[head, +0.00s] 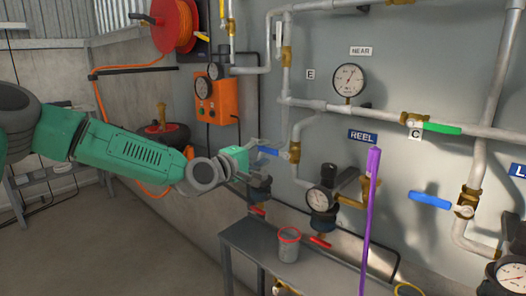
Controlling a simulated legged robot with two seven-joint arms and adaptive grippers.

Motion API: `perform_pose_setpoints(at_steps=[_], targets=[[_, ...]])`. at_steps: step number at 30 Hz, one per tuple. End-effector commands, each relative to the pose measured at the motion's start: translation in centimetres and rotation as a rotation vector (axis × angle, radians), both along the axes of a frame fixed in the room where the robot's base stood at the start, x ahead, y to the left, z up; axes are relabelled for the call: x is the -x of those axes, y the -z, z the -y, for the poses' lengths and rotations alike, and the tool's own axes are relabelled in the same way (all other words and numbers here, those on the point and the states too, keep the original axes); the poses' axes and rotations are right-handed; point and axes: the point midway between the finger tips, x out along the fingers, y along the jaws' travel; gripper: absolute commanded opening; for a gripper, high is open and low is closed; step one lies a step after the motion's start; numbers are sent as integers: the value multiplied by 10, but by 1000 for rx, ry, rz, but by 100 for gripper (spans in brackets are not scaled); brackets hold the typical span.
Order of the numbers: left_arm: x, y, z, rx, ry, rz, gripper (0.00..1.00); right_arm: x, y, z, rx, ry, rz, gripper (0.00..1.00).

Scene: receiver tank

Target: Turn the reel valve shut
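The blue REEL sign (362,136) is on the grey wall panel. Left of it, a brass valve (294,152) sits on a vertical pipe. Its blue lever (267,151) points left, across the pipe. I cannot tell for certain that the sign belongs to this valve. My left gripper (259,163) is at the lever's left end, its fingers close to the lever. Whether they touch it or are closed on it is unclear. My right gripper is not in view.
A purple upright pole (369,220) stands in front of the panel. A grey bench (245,240) with a grey cup (289,245) is below. A gauge regulator (321,200) is right of the valve. Another blue lever (430,200) and a green lever (441,128) are further right.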

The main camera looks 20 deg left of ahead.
Motion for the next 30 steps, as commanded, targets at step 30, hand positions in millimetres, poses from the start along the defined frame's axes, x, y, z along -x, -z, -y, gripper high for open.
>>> perform_pose_setpoints(at_steps=[30], targets=[[109, -3, -43, 3, -3, 5, 35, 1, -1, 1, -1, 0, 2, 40]])
